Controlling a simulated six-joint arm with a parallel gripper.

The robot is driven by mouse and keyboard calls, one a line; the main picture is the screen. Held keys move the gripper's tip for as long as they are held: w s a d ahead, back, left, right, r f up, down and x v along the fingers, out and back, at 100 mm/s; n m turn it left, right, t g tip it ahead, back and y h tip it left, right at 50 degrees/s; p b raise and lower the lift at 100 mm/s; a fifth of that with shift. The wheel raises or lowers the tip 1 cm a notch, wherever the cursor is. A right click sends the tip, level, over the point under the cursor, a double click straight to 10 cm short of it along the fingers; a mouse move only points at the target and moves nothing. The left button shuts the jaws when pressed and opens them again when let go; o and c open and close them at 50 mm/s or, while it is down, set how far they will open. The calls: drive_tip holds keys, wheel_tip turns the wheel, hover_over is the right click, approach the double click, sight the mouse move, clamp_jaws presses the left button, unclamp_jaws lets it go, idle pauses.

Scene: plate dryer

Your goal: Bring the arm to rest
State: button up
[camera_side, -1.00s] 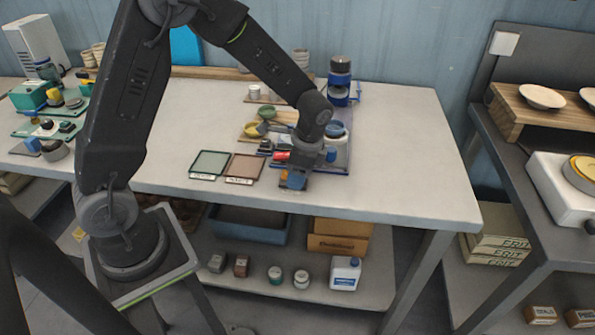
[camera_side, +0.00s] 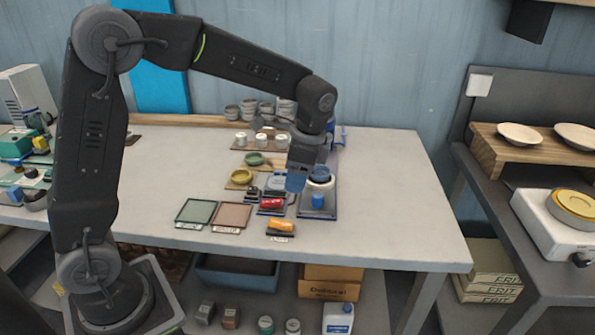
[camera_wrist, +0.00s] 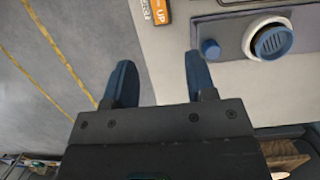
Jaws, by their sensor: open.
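My gripper (camera_side: 296,183) is above the white table (camera_side: 385,200), in front of the blue-and-white round device. In the wrist view its two blue fingers (camera_wrist: 157,85) stand apart with nothing between them. Below the fingers the wrist view shows the table's edge and the grey floor. The round device (camera_wrist: 272,42) sits on a grey base beside a small blue cylinder (camera_wrist: 210,49). In the side view the arm and gripper partly hide the device.
An orange block (camera_side: 281,226) lies on a dark label tray near the front edge. A green panel (camera_side: 196,211) and a brown panel (camera_side: 232,215) lie left of it. A red item (camera_side: 271,203) and yellow dish (camera_side: 241,176) are close by. The table's right side is clear.

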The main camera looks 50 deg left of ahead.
drive_tip(key=shift+d+r, duration=0.1)
drive_tip(key=shift+r, duration=0.3)
drive_tip(key=s+d+r+n+t, duration=0.1)
drive_tip(key=s+r+n+t, duration=0.2)
drive_tip(key=s, duration=0.6)
drive_tip(key=s+r+n+t+h, duration=0.1)
drive_tip(key=s+r+n+t, duration=0.2)
drive_tip(key=s+n, duration=0.3)
drive_tip(key=s+t, duration=0.1)
drive_tip(key=s, duration=0.2)
drive_tip(key=shift+s+d+r+h, duration=0.2)
drive_tip(key=shift+s+d+h, duration=0.1)
drive_tip(key=shift+s+d, duration=0.1)
